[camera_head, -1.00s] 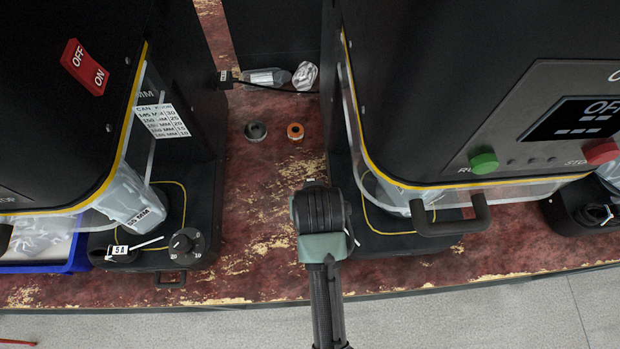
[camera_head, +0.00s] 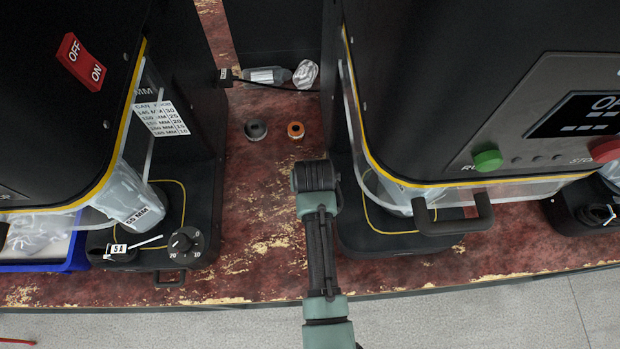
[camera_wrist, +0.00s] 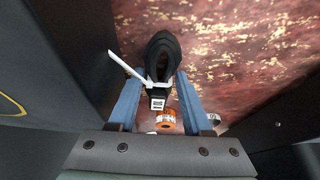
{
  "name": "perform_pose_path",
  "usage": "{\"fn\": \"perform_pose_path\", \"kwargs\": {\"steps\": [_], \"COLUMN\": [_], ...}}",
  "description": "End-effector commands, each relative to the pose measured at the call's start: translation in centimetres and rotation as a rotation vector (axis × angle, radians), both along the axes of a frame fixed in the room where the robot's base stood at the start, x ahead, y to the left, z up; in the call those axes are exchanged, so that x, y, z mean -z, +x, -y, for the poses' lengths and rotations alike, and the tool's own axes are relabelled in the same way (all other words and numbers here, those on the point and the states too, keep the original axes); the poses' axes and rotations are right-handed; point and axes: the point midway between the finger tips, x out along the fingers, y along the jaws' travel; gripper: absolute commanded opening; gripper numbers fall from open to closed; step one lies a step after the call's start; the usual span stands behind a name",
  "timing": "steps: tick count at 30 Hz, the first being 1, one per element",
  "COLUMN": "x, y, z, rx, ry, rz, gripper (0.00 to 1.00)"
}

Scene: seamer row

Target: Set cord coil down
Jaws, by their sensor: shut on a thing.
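The cord coil (camera_wrist: 163,52) is a black bundle with a white tie end and a small pale plug, seen in the wrist view. My gripper (camera_wrist: 157,90) is shut on it, with a blue-grey finger on each side. The coil hangs over or near the worn red bench top (camera_head: 262,190); I cannot tell whether it touches. In the head view my wrist hides the gripper fingers and most of the coil, between the two black machines.
The right machine (camera_head: 420,100) stands close beside my arm. The left machine (camera_head: 190,100) is farther off. Bare bench lies left of my wrist. A clear bottle (camera_head: 266,75) lies at the back.

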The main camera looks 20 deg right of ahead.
Motion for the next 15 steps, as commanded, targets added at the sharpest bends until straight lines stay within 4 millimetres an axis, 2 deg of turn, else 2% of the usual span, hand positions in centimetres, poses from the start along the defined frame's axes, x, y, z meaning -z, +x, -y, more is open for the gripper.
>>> {"fn": "perform_pose_path", "kwargs": {"steps": [9, 10, 12, 15], "x": [0.31, 0.3, 0.25, 0.25], "y": [0.03, -0.01, -0.02, -0.02], "z": [0.02, 0.02, 0.02, 0.02], "rx": [0.0, 0.0, 0.0, 0.0], "ry": [0.0, 0.0, 0.0, 0.0], "rz": [0.001, 0.0, 0.0, 0.0], "gripper": [0.0, 0.53, 0.62, 0.62]}}
